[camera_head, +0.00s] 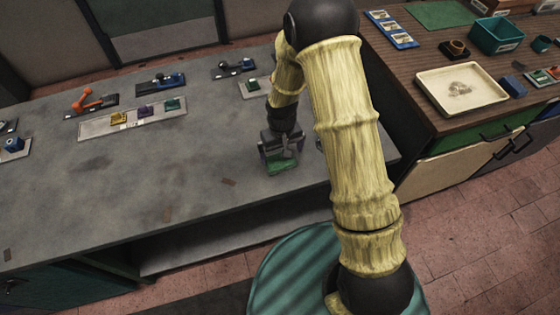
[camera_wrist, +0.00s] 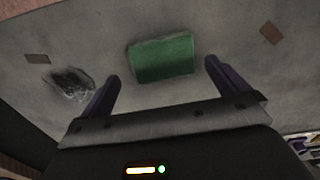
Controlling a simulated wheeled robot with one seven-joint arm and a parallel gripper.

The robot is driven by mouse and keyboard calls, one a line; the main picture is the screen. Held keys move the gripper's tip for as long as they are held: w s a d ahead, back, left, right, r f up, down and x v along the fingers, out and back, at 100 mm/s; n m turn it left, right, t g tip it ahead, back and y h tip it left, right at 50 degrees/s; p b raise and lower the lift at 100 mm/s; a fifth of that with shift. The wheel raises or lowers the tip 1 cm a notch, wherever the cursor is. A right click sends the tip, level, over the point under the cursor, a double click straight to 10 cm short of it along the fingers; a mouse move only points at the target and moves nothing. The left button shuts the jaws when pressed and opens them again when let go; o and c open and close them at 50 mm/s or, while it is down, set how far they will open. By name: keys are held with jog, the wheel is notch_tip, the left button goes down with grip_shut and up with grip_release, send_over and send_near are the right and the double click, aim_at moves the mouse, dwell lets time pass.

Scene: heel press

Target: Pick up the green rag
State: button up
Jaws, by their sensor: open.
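The green rag (camera_wrist: 161,58) lies flat on the grey bench, seen in the wrist view between and just beyond my two fingertips. In the head view the rag (camera_head: 283,166) shows at the lower edge of my gripper, partly hidden by it. My gripper (camera_wrist: 162,72) is open, with its purple fingers spread to either side of the rag and nothing held between them. In the head view my gripper (camera_head: 280,155) points down at the bench over the rag. The exact height above the rag cannot be told.
The grey bench (camera_head: 200,195) is mostly clear around the rag, with small brown scraps (camera_head: 229,181). A dark grey smudge or crumpled piece (camera_wrist: 70,84) lies left of the rag. Fixtures with coloured blocks (camera_head: 132,116) stand further back. A wooden counter with a cream tray (camera_head: 440,95) is at right.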

aim_at(280, 159)
jog(key=shift+w+a+f+p, duration=0.15)
jog(key=shift+f+p, duration=0.15)
jog(key=shift+f, duration=0.85)
jog(key=shift+a+f+p, duration=0.1)
jog(key=shift+f+p, duration=0.15)
jog(key=shift+f, duration=0.85)
jog(key=c, duration=0.7)
